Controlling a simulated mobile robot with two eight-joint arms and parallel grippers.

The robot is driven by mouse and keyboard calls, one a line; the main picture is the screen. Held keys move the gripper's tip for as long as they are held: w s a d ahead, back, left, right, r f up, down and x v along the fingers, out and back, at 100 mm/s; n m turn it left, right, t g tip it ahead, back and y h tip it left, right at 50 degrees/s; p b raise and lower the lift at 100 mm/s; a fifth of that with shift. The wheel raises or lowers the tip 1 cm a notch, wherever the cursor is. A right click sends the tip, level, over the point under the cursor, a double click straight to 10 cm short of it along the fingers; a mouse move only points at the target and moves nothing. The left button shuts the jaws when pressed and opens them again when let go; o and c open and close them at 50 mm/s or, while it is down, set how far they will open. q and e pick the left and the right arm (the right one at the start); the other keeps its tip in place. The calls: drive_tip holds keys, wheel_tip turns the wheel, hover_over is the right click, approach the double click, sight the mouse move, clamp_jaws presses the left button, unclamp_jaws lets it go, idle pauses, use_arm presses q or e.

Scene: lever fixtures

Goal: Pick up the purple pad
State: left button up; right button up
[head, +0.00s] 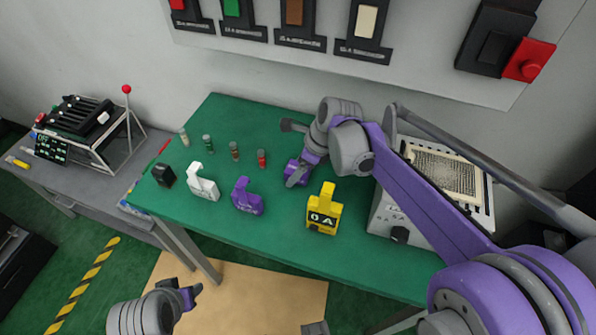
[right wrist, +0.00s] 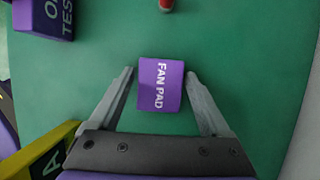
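The purple pad (right wrist: 160,85), marked FAN PAD, lies on the green table top. In the right wrist view, my right gripper (right wrist: 160,73) is open, with one finger on each side of the pad and a small gap at each. In the head view, the pad (head: 291,170) is partly hidden by my right gripper (head: 290,160), which is low over the table. My left gripper (head: 190,295) is at the bottom left of the head view, off the table and away from the pad; its fingers are too unclear to tell open from shut.
On the green table (head: 260,250) stand a yellow block (head: 323,212), a purple block (head: 247,197), a white block (head: 203,184), a black block (head: 164,175) and several small cylinders. A grey box (head: 398,212) is at the right. A grey bench (head: 85,185) is at left.

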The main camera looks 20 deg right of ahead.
drive_tip(key=c, duration=1.1)
wheel_tip(320, 180, up, 10)
drive_tip(key=shift+r+p, duration=0.1)
drive_tip(key=shift+p, duration=0.45)
